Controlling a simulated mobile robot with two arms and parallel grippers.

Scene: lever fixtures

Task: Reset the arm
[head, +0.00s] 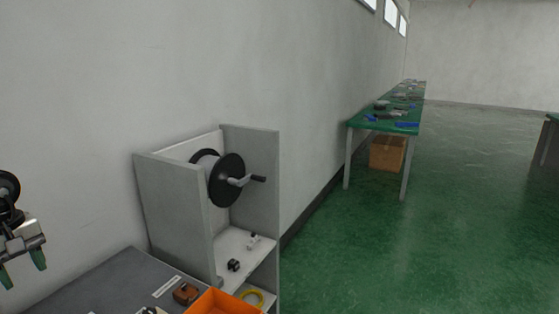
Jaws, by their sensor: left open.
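My left gripper (24,274) is at the far left edge of the head view, with its green-tipped fingers pointing down. It is open, and I see nothing between its fingers. My right gripper is not in view. A grey open cabinet (177,207) stands against the wall, well to the right of my left gripper. A black reel (224,180) with a crank handle (245,181) is mounted in its upper part. No lever fixture is clearly recognisable in this view.
A dark grey worktop (110,286) at bottom left carries an orange bin (222,303) and a brown block (186,293). Small parts lie on the cabinet shelf (233,245). A long green table (388,122) lines the wall, with a cardboard box (387,153) beneath.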

